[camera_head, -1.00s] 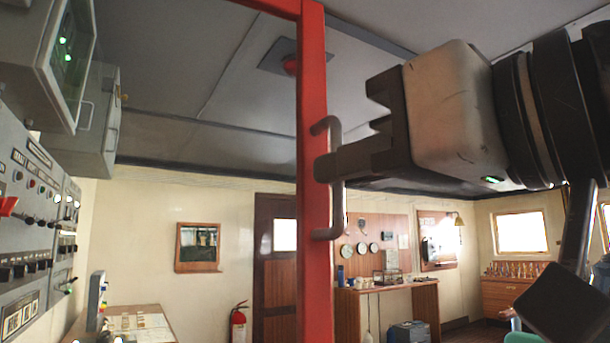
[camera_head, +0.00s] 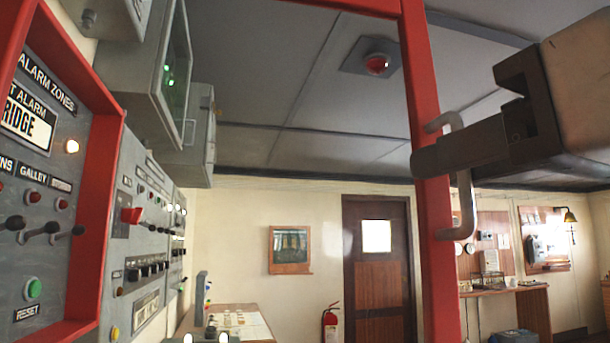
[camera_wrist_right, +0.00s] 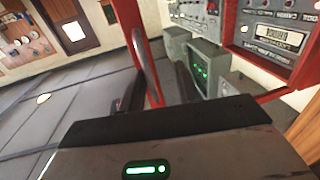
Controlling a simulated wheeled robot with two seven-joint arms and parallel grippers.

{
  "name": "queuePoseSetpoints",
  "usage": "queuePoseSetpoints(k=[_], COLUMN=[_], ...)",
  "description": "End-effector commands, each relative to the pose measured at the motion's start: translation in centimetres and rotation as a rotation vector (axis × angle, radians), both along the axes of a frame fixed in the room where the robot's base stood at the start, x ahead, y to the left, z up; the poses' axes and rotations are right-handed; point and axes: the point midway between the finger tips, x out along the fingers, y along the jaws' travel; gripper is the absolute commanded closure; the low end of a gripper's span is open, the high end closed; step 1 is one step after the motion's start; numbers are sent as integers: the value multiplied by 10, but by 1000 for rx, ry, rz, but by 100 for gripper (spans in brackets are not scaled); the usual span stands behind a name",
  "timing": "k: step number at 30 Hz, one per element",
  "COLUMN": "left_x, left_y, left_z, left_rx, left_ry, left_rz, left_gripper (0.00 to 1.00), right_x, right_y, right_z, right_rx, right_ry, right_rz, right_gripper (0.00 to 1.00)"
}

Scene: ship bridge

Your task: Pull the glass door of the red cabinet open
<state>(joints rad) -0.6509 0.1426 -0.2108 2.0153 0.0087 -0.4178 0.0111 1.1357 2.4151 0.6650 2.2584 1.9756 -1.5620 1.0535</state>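The red cabinet (camera_head: 100,200) is at the left of the head view, its control panel uncovered. Its red-framed glass door (camera_head: 425,90) stands swung out from it, with its upright edge right of centre. The grey handle (camera_head: 462,190) is on that edge; it also shows in the wrist view (camera_wrist_right: 146,62). My right gripper (camera_head: 425,160) is at the handle, one finger crossing in front of the handle and the red edge. In the wrist view its fingers (camera_wrist_right: 155,95) are apart, with the handle between them; contact is unclear. My left gripper is out of view.
Grey instrument boxes (camera_head: 165,70) and a grey switch panel (camera_head: 145,240) line the left wall beyond the cabinet. Farther back are a desk (camera_head: 250,325), a fire extinguisher (camera_head: 330,322) and a wooden door (camera_head: 377,270). Space in front of the cabinet looks clear.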

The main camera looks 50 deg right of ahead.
Motion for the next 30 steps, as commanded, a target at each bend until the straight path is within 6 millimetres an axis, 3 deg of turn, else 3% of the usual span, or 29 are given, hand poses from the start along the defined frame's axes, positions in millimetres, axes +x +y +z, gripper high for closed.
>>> queuePoseSetpoints(k=[7, 11, 19, 24, 30], left_x=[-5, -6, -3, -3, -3], left_y=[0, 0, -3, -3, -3], left_z=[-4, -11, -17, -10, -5], left_rx=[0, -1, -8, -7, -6], left_ry=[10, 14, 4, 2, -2], left_rz=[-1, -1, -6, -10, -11], left_gripper=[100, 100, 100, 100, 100], right_x=[-4, -18, -76, -109, -134], right_y=[2, 9, 38, 55, 67], right_z=[0, -1, -2, 2, 2], right_rx=[0, 0, 1, -2, 0], right_ry=[-4, -7, -7, 0, 0], right_rz=[1, -1, 0, 4, 1], right_gripper=[70, 70, 70, 70, 70])
